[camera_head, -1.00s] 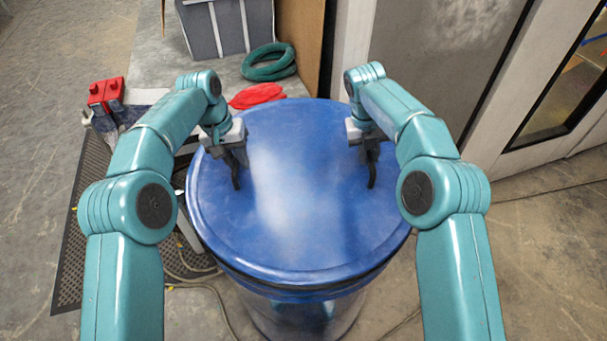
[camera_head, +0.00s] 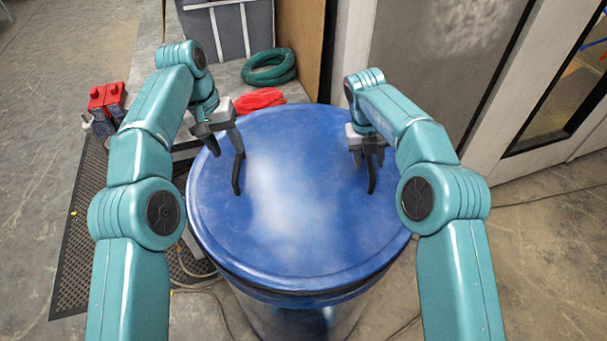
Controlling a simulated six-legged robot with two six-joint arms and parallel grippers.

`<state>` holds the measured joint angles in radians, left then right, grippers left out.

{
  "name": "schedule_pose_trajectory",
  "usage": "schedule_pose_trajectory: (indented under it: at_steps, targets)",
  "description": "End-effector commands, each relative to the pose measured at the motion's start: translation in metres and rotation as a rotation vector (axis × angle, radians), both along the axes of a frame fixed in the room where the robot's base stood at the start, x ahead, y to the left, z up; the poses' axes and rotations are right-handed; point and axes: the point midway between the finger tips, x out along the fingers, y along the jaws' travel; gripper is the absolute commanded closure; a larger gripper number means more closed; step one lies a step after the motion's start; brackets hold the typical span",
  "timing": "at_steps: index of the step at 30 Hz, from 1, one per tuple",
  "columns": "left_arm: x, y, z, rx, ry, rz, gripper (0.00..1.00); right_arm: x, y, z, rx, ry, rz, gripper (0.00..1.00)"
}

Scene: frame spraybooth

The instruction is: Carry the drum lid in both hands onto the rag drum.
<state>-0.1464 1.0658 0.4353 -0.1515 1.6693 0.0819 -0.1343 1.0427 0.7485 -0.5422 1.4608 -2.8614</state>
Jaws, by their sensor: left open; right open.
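The blue round drum lid (camera_head: 300,215) lies flat on top of the rag drum (camera_head: 300,318), whose grey lower wall shows below the rim. Two black upright handles stand on the lid, a left handle (camera_head: 237,174) and a right handle (camera_head: 372,178). My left gripper (camera_head: 224,148) is open and empty, over the lid's left edge beside and above the left handle. My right gripper (camera_head: 369,160) is open, with its fingers at the top of the right handle. I cannot tell whether they touch it.
A grey bench behind the drum holds a green hose coil (camera_head: 268,67), a red cloth (camera_head: 260,99) and a grey crate (camera_head: 228,28). Red-topped containers (camera_head: 106,100) stand at the left by a black mat (camera_head: 75,240). A door (camera_head: 440,60) is at the right.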

Motion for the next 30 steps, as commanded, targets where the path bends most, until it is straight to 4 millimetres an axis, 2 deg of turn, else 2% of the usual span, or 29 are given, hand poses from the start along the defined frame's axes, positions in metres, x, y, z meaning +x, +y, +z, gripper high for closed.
schedule_pose_trajectory:
  at_steps: [5,11,21,30]
  targets:
    - [0.000,0.000,0.003,0.000,0.001,-0.001,0.53,0.001,0.003,0.016,0.000,-0.005,0.000,0.53]
    - [0.000,0.000,0.002,0.000,0.001,0.000,0.53,0.001,0.011,0.052,0.001,-0.004,-0.001,0.53]
    - [0.000,0.000,0.002,0.000,0.001,0.000,0.53,0.001,0.014,0.071,0.000,-0.003,0.001,0.53]
    - [0.000,0.000,0.002,0.000,0.001,0.000,0.53,0.000,0.014,0.073,0.001,-0.002,0.000,0.53]
